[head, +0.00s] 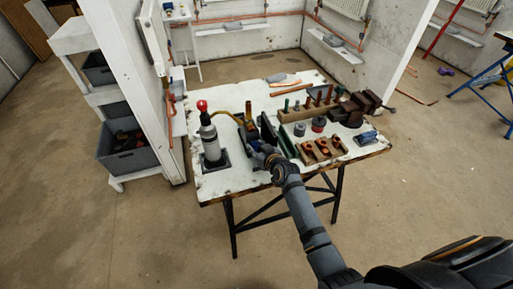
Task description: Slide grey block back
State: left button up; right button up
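My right arm reaches in from the lower right, and its gripper (258,150) is low over the white worktable (222,183), near the front middle. The fingers are small and partly hidden by the wrist, so I cannot tell whether they are open or shut. A dark grey upright block-like piece (268,130) stands just behind the gripper; I cannot tell whether they touch. A flatter grey piece (275,77) lies at the table's back edge. Which of them is the grey block is not clear. My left gripper is not in view.
A grey gas bottle with a red top (209,135) stands left of the gripper. A wooden rack (308,109) with upright pieces, a wooden holder with copper fittings (320,150) and a dark brown vise (358,107) are to the right. The table's left front is clear.

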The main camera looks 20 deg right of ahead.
jog(key=shift+o, duration=1.1)
jog(key=shift+s, duration=0.15)
jog(key=v, duration=1.1)
jog(key=shift+s+r, duration=0.2)
jog(key=shift+s, duration=0.1)
jog(key=shift+d, duration=0.2)
